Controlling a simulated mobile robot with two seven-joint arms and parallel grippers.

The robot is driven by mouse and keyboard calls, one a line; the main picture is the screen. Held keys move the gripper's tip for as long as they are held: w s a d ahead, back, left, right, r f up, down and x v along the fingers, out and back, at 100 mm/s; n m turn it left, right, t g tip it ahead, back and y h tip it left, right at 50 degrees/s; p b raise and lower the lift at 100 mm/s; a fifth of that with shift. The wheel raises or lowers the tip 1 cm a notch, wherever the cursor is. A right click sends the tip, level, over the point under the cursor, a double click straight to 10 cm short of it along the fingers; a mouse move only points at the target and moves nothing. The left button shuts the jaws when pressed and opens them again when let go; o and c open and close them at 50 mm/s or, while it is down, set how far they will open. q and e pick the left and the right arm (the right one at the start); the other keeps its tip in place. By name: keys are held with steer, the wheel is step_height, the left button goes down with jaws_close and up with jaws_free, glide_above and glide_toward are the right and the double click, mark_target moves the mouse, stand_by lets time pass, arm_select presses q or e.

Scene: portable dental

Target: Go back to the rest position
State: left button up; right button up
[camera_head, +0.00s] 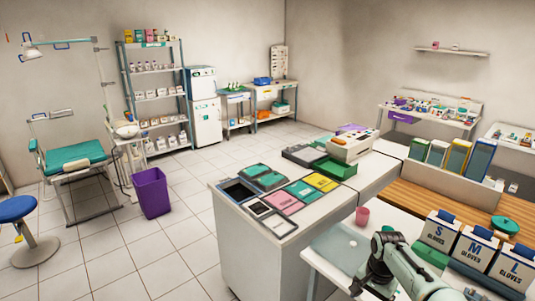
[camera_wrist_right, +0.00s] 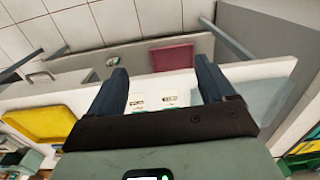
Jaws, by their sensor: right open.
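My right arm (camera_head: 410,272) comes into the head view at the bottom right, over the front table beside the glove boxes. Its gripper is hard to make out there. In the right wrist view, my right gripper (camera_wrist_right: 160,80) has its two dark fingers well apart, with nothing held between them. Small white items (camera_wrist_right: 152,101) lie beyond the fingers on a pale surface. My left gripper is not in either view.
Glove boxes (camera_head: 437,231) marked S, M and L stand close to my right arm. A pink cup (camera_head: 362,216) and a pale tray (camera_head: 335,243) are nearby. A counter (camera_head: 240,240) bears several coloured trays. A purple bin (camera_head: 151,192) stands on the open tiled floor.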

steer(key=s+a+f+n+g+y, duration=0.1)
steer(key=s+a+f+n, duration=0.3)
steer(key=f, duration=0.9)
steer(key=s+a+f+y, duration=0.1)
steer(key=s+a+f, duration=0.35)
steer(key=f, duration=0.95)
steer(key=s+a+f, duration=0.2)
steer(key=s, duration=0.6)
steer(key=s+a+f+n+y, duration=0.1)
steer(key=s+a+f, duration=0.1)
steer(key=s, duration=0.6)
steer(key=s+a+f, duration=0.2)
steer(key=s+f, duration=0.1)
steer(key=s, duration=0.6)
steer(key=shift+f+n+y, duration=0.3)
steer(key=shift+f, duration=0.05)
steer(key=shift+a, duration=0.1)
